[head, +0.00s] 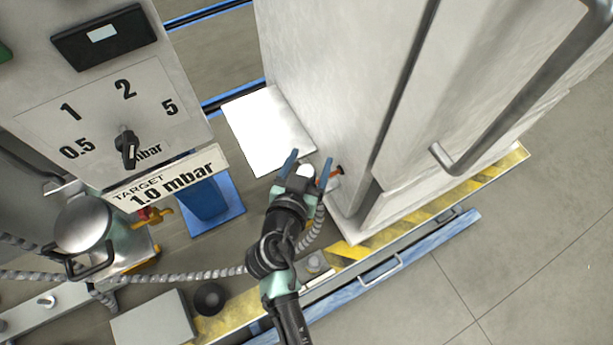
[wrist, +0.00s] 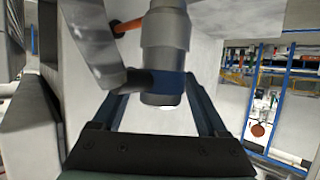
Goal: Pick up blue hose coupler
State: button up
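The blue hose coupler (wrist: 168,86) shows in the wrist view as a grey cylinder with a dark blue band and a dark side arm. It stands in front of my gripper (wrist: 160,95), between the lines of the two fingers, with a gap at the right finger. The side arm reaches close to the left finger; I cannot tell whether they touch. In the head view my gripper (head: 309,162) has its blue fingers spread beside the tall cabinet, with a small white end between them; the coupler is mostly hidden there.
The tall grey cabinet (head: 330,70) stands close to the right of my gripper. An orange-brown pipe stub (head: 337,171) sticks out by the right finger. A corrugated grey hose (head: 200,274) runs left to a metal canister (head: 84,222). The dial panel (head: 120,110) stands at left.

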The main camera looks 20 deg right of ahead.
grip_shut()
jog(key=shift+r, duration=0.15)
